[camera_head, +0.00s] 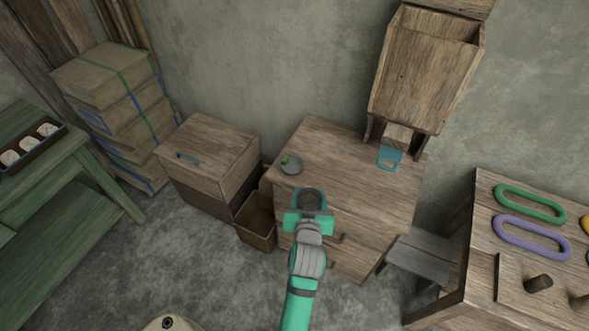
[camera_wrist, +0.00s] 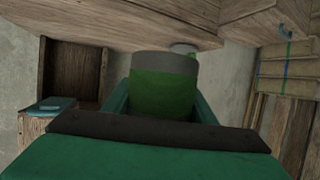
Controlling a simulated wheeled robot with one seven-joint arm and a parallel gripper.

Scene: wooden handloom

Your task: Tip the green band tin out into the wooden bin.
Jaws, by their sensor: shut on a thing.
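My gripper (camera_head: 309,212) is shut on the green band tin and holds it in front of the wooden table. In the head view the tin (camera_head: 312,196) shows as a dark round mouth between the fingers; its contents cannot be made out. In the wrist view the tin (camera_wrist: 165,95) shows a wide green band and a grey end, close to the camera. An open brown wooden bin (camera_head: 257,222) stands on the floor, left of and below my gripper, between the chest and the table. The tin is apart from it.
The table (camera_head: 340,165) carries a small grey dish (camera_head: 292,166) with something green and a teal item (camera_head: 389,157). A wooden hopper (camera_head: 424,70) rises behind it. A chest (camera_head: 210,155) stands left of the bin. A stool (camera_head: 420,258) is at right. Floor at front left is clear.

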